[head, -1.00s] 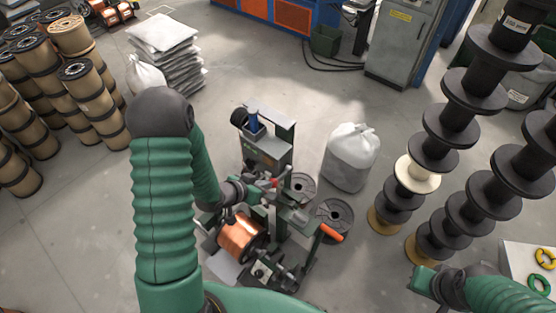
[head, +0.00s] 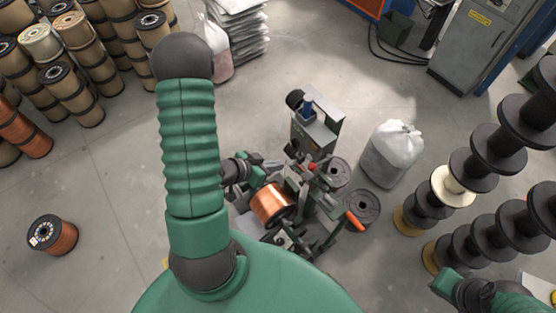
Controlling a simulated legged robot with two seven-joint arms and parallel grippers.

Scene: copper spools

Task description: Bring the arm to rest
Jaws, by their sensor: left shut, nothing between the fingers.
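My left arm rises from the bottom of the head view, bends at a dark elbow and comes back down. Its left gripper (head: 265,170) is shut and empty, just left of the winding machine (head: 318,130) and above the copper spool (head: 272,204) mounted low on it. The upper arm hides most of the forearm. My right gripper (head: 447,282) shows at the lower right edge, low and away from the machine; its fingers are too small to read.
Stacked black spools (head: 500,145) stand at the right. A white sack (head: 392,152) stands right of the machine. Wrapped spools (head: 75,95) fill the upper left, and a lone copper spool (head: 52,236) stands on the floor at the left. Open floor (head: 110,200) lies between.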

